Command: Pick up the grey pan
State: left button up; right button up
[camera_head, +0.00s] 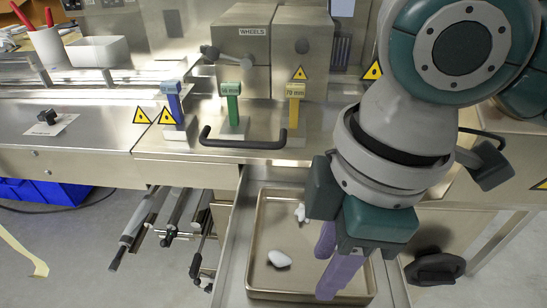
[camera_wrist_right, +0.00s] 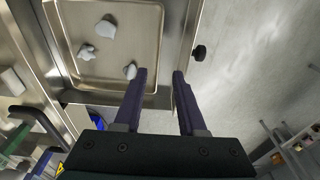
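The grey pan (camera_head: 283,222) is a shallow rectangular metal tray lying in an open drawer, with small white crumpled pieces in it. My right gripper (camera_head: 321,276) points down over the pan's right side, and my arm and gripper hide part of that side. In the right wrist view, the pan (camera_wrist_right: 128,42) lies at upper left, and the open fingers of the right gripper (camera_wrist_right: 160,72) are on either side of the line of its near side rim and the drawer edge. Nothing is held; I cannot tell how high the fingertips are. My left gripper is not in view.
The drawer (camera_head: 237,255) has raised walls close around the pan. A black bar handle (camera_head: 243,144) sits on the counter edge above it. Blue, green (camera_head: 231,98) and yellow upright tools stand behind. Rods (camera_head: 140,230) hang left of the drawer.

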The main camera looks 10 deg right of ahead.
aim_at(311, 293)
notch_tip(311, 293, down, 2)
jog(key=shift+a, duration=0.15)
jog(key=f+b, duration=0.1)
jog(key=f, duration=0.1)
jog(key=f+b, duration=0.1)
jog(key=f, duration=0.2)
jog(key=shift+w+a+f, duration=0.15)
jog(key=shift+w, duration=0.05)
jog(key=shift+c, duration=0.2)
grip_shut()
dwell(0.9)
